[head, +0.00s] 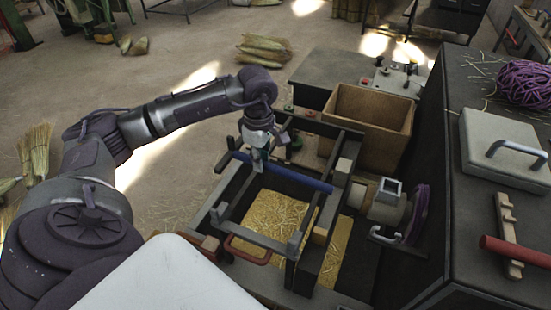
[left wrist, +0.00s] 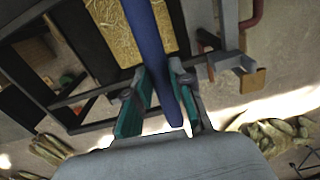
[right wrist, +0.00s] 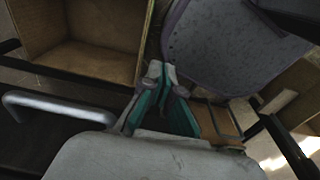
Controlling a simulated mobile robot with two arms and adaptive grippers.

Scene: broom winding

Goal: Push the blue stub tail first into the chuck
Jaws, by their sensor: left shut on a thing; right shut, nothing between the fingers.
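The blue stub (head: 300,179) is a long blue rod lying level across the dark frame of the machine in the head view. My left gripper (head: 258,163) is shut on it near its left end. In the left wrist view the stub (left wrist: 147,30) runs between the teal fingers (left wrist: 159,72). The chuck (head: 388,207) is a grey, round housing beside a purple wheel, right of the stub. The stub's right end points towards it and is apart from it. My right gripper (right wrist: 162,88) is shut and empty in the right wrist view; it is not seen in the head view.
A straw-filled tray (head: 270,217) lies below the stub, with a red handle (head: 245,250) at its front. A tan bin (head: 370,108) stands behind. A dark cabinet at right carries a grey lid (head: 490,145) and purple cord (head: 524,83). The floor at left is mostly open.

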